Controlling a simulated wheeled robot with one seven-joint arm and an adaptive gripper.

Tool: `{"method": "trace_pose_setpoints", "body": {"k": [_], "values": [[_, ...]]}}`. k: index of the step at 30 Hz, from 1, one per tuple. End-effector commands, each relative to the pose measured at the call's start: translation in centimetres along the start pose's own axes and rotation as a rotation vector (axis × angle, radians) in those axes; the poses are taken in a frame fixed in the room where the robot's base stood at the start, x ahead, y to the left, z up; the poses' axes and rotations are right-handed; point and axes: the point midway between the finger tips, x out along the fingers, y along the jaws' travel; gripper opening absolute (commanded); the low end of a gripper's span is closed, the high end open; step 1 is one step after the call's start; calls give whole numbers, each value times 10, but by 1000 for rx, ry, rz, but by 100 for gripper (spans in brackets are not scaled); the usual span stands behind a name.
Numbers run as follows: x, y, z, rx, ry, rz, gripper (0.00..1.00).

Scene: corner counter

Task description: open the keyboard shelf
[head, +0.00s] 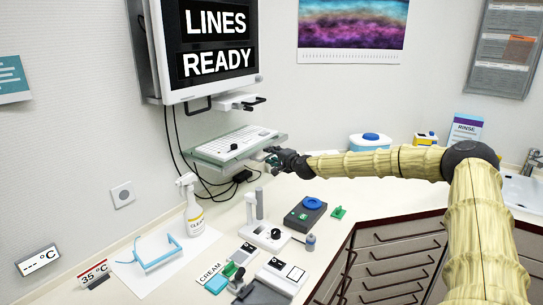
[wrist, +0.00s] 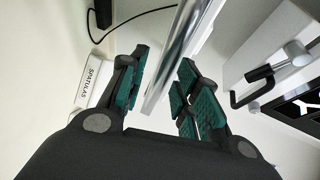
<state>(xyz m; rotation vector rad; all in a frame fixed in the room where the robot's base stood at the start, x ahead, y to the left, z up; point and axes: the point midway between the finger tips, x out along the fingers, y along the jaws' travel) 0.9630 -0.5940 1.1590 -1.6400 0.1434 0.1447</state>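The keyboard shelf (head: 214,155) is a pale tray under the wall monitor, with a white keyboard (head: 240,140) and a small black object on it. My gripper (head: 272,160) is at the shelf's right end in the head view. In the wrist view my gripper (wrist: 163,95) is open, its green-padded fingers apart. A shiny pale edge, apparently the shelf's (wrist: 172,60), reaches between the fingers.
The monitor (head: 218,45) hangs above the shelf, with a small bracket and black handle (wrist: 252,88) near my gripper. Cables hang behind. The counter below holds a spray bottle (head: 192,205), blue-framed glasses (head: 155,254) and several devices. A box marked SPATULAS (wrist: 93,82) shows in the wrist view.

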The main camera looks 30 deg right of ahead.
Motion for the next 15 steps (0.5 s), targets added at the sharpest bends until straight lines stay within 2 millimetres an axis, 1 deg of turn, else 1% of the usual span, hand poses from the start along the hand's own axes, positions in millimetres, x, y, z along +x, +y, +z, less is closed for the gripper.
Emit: {"method": "trace_pose_setpoints", "body": {"k": [5, 14, 15], "values": [[5, 1, 0, -1, 0, 1, 32], [6, 0, 0, -1, 0, 0, 32], [6, 0, 0, -1, 0, 0, 25]]}}
